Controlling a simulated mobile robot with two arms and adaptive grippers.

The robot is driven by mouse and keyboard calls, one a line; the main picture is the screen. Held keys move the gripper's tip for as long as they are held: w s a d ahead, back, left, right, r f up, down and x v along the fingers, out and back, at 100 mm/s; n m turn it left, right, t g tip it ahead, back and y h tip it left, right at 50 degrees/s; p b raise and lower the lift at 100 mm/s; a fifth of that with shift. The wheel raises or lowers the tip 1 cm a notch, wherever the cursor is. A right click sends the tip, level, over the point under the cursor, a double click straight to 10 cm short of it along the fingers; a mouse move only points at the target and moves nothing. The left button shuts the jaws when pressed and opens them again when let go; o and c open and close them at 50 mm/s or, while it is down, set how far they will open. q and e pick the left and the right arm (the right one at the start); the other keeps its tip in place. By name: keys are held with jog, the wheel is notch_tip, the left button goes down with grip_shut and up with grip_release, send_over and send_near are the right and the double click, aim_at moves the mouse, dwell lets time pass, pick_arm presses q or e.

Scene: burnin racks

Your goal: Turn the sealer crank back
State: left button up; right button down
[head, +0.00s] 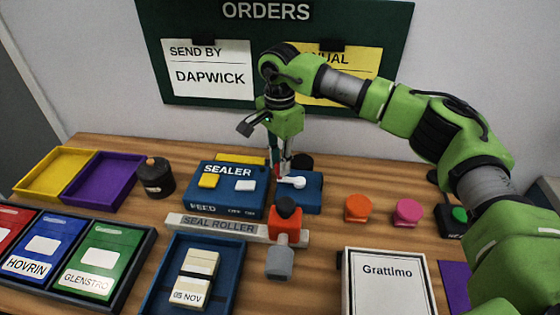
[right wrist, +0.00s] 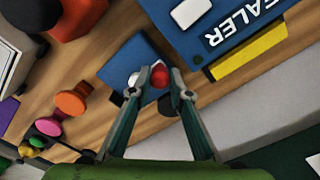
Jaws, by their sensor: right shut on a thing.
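The sealer (head: 225,188) is a blue box with a yellow and a white button on its top, in the middle of the table. On the smaller blue block to its right is the white crank (head: 292,181), also seen in the right wrist view (right wrist: 133,80). The crank's red knob (right wrist: 158,76) sits between the fingertips of my right gripper (head: 280,165). The gripper points down from above and is shut on the knob. The fingers hide part of the knob in the head view. My left gripper is out of view.
A red and black seal roller (head: 286,222) stands in front of the crank block. Orange (head: 357,208) and pink (head: 407,212) stamps stand to the right. A black jar (head: 157,178) is at left. The orders board (head: 240,100) hangs behind.

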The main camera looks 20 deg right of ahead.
jog(key=shift+r, duration=0.1)
jog(key=c, duration=1.9)
grip_release()
notch_tip(320, 180, up, 12)
jog(key=shift+s, duration=0.15)
